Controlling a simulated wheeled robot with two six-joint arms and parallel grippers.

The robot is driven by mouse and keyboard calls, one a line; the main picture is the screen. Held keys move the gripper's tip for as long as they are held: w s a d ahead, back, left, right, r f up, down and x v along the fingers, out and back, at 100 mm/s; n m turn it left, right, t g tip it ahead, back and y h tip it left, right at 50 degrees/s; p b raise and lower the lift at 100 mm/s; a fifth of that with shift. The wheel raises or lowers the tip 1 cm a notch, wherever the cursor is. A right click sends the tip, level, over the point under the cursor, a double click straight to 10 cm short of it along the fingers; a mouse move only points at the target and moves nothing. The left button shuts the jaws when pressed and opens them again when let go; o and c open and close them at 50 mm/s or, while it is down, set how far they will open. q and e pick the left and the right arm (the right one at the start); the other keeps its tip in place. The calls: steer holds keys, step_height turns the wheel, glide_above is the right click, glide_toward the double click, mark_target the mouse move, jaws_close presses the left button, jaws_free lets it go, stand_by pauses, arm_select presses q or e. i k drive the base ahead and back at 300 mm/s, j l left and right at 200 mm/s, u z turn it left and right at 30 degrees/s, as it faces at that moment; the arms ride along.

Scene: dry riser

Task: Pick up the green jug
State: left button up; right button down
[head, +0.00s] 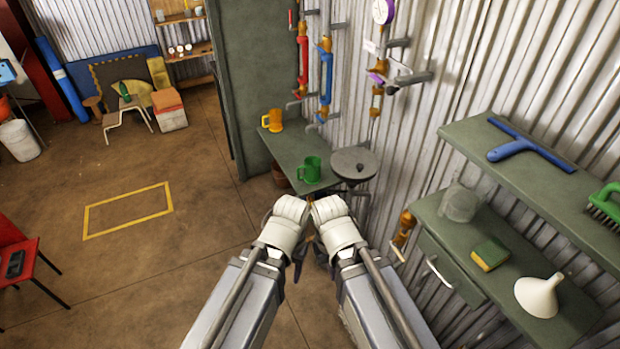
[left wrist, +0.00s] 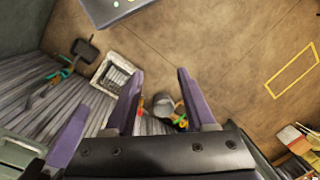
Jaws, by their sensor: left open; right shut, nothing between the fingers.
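The green jug (head: 309,170) stands upright on a small green shelf (head: 284,149) by the corrugated wall, with its handle to the left. My left gripper (left wrist: 158,76) is open in the left wrist view, with nothing between its purple fingers. In the head view my wrists are side by side, nearer to me than the jug and apart from it in the picture. Dark parts of my left gripper (head: 298,264) and right gripper (head: 320,256) show below the wrists, mostly hidden by them. I cannot make out the green jug in the left wrist view.
An orange jug (head: 272,120) stands at the shelf's far left corner. A round grey plate (head: 354,163) is just right of the green jug. Red and blue pipes (head: 326,75) rise behind. Shelves with a sponge (head: 490,254) and funnel (head: 540,296) are at right. Floor at left is open.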

mark_target(313, 164)
steer(key=i+j+z, duration=0.45)
steer(key=i+j, duration=0.15)
steer(key=i, duration=0.15)
steer(key=i+j+z, duration=0.4)
steer(key=i+j, duration=0.2)
steer(key=j, duration=0.3)
